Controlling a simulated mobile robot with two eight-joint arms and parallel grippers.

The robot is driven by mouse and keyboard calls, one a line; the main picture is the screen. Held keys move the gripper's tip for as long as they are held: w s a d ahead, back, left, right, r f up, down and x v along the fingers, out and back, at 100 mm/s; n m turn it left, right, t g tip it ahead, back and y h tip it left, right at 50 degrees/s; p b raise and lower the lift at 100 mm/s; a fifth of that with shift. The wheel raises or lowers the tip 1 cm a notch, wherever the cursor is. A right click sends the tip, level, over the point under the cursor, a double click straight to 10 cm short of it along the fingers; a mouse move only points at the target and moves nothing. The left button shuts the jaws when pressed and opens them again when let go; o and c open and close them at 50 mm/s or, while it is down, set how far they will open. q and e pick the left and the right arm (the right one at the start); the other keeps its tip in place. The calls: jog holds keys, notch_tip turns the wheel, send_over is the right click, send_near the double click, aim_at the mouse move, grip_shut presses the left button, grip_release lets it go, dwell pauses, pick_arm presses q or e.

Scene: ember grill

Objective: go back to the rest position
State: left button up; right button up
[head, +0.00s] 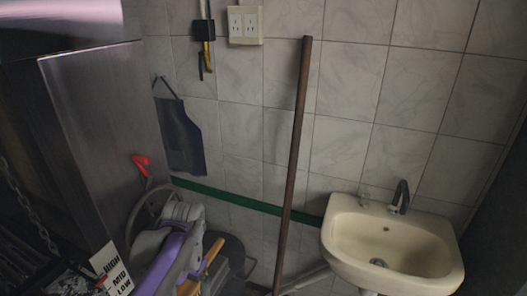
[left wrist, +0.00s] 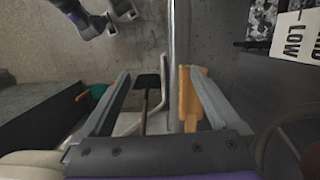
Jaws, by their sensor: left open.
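My left arm shows at the lower left of the head view, grey and purple, in front of the tiled wall. In the left wrist view my left gripper (left wrist: 160,92) is open, its two grey fingers wide apart. I see nothing clamped between them. An orange-brown piece (left wrist: 187,98) shows beside the right finger, and I cannot tell if it touches. A dark-headed tool with a wooden handle (left wrist: 147,84) shows in the gap beyond the fingers.
A metal cabinet (head: 95,130) and a HIGH/MID/LOW sign (head: 112,270) are close on the left. A brown pole (head: 296,150) leans on the wall. A sink (head: 390,240) stands at the right. A dark apron (head: 181,137) hangs on the wall.

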pick_arm(q)
jog(key=s+f+n+t, duration=0.2)
jog(key=s+f+t, duration=0.1)
jog(key=s, duration=0.2)
jog(key=s+f+n+t+h, duration=0.1)
jog(key=s+f+n+t, duration=0.1)
jog(key=s+f+t, duration=0.1)
jog(key=s+t, duration=0.1)
jog(key=s, duration=0.1)
jog(key=shift+s+f+t, duration=0.25)
jog(key=shift+s+t, duration=0.05)
jog(key=shift+s, duration=0.1)
dwell(0.7)
